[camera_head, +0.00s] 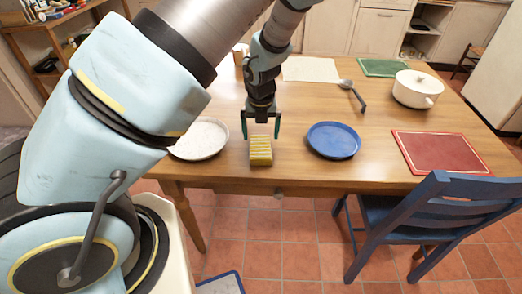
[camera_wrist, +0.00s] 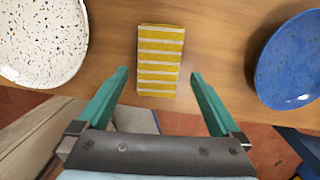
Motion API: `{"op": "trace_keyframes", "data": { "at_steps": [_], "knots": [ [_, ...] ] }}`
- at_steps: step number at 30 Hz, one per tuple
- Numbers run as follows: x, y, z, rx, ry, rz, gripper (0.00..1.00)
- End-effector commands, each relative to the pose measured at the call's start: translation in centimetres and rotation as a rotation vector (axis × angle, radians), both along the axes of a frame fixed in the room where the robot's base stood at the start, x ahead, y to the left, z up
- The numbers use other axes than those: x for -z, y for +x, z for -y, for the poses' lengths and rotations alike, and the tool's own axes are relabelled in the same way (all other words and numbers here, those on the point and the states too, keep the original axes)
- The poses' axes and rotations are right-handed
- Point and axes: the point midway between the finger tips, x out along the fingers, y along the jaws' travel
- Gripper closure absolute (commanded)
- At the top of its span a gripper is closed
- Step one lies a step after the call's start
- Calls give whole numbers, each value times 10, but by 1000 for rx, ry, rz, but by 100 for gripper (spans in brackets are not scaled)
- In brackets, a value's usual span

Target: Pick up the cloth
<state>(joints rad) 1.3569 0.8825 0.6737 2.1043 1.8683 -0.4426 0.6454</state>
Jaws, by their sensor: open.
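The cloth (camera_head: 260,151) is folded, with yellow and white stripes. It lies on the wooden table near its front edge, between a white plate and a blue plate. It also shows in the wrist view (camera_wrist: 160,60), upper middle. My gripper (camera_head: 261,134) is above the cloth, its green fingers spread apart and empty. In the wrist view the fingertips (camera_wrist: 158,72) stand on either side of the cloth's near part, with gaps on both sides. I cannot tell the exact height above it.
The white speckled plate (camera_head: 200,139) is left of the cloth and the blue plate (camera_head: 333,140) right. A ladle (camera_head: 353,95), white pot (camera_head: 416,88) and red board (camera_head: 438,152) lie farther right. A blue chair (camera_head: 430,215) stands at the front right.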

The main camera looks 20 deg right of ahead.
Motion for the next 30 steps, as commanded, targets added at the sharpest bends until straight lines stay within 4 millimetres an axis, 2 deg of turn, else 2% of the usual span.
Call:
{"op": "trace_keyframes", "data": {
  "at_steps": [4,12,21,30],
  "knots": [
    [12,1,0,-2,1,0,0],
    [49,4,1,-4,1,0,0],
    [53,4,3,-3,-2,0,0],
    [53,4,2,-3,-1,1,33]
  ]
}}
